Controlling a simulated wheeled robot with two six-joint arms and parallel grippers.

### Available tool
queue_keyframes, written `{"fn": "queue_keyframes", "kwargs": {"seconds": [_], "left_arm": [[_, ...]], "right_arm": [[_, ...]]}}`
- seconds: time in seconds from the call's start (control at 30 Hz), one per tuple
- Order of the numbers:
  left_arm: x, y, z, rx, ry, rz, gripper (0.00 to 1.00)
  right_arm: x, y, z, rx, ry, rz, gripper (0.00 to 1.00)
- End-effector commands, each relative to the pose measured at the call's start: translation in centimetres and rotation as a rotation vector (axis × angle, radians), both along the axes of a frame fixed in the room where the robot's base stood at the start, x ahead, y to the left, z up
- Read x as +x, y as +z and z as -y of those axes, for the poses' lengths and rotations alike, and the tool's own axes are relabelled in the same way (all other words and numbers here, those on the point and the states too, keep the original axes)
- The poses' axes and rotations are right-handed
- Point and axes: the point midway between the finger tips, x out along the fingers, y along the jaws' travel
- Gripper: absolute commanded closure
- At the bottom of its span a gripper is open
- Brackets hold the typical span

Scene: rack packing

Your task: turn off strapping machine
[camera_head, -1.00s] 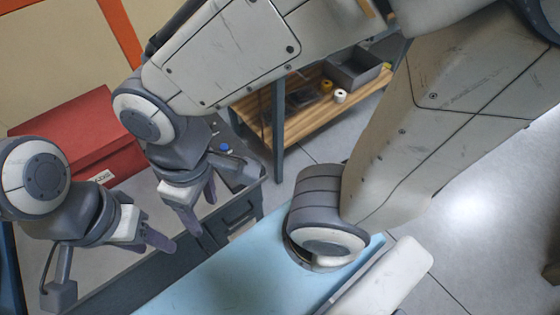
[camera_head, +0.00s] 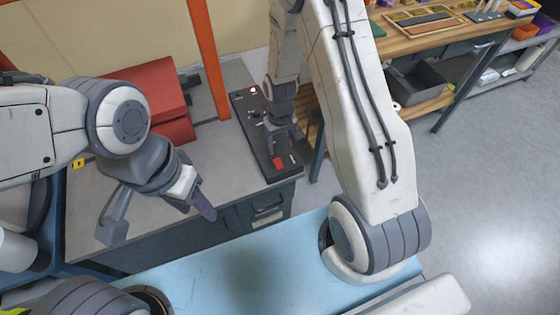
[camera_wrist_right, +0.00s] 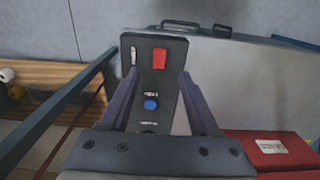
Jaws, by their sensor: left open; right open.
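The strapping machine's grey top (camera_head: 215,165) carries a dark control panel (camera_head: 245,110) along its right side. My left gripper (camera_head: 160,215) is open and empty above the machine's left part.
A red box (camera_head: 150,85) and an orange upright (camera_head: 207,60) stand on the machine. A light blue surface (camera_head: 250,255) lies in front. A wooden workbench (camera_head: 400,40) with trays stands at the back right. The grey floor (camera_head: 480,170) is open at right.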

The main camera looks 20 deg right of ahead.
Motion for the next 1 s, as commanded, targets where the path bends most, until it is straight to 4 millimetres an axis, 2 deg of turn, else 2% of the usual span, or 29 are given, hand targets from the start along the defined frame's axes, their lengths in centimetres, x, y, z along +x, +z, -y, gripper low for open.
{"fn": "queue_keyframes", "kwargs": {"seconds": [0.17, 0.4, 0.6, 0.77, 1.0], "left_arm": [[0.0, 0.1, 0.0, 0.000, 0.000, 0.000, 0.50], [0.0, 0.4, 0.0, 0.000, 0.000, 0.000, 0.50], [0.0, 0.5, 0.0, 0.000, 0.000, 0.000, 0.50], [0.0, 0.5, 0.0, 0.000, 0.000, 0.000, 0.50], [0.0, 0.5, 0.0, 0.000, 0.000, 0.000, 0.50]], "right_arm": [[-0.1, -2.4, 0.1, 0.000, -0.001, -0.005, 0.38], [-0.1, -6.8, 0.0, 0.000, -0.001, -0.005, 0.38], [-0.1, -9.5, 0.0, 0.000, -0.001, -0.004, 0.38], [-0.1, -10.3, 0.0, 0.000, -0.001, -0.002, 0.38], [0.0, -10.4, 0.0, 0.000, -0.001, -0.001, 0.38]]}}
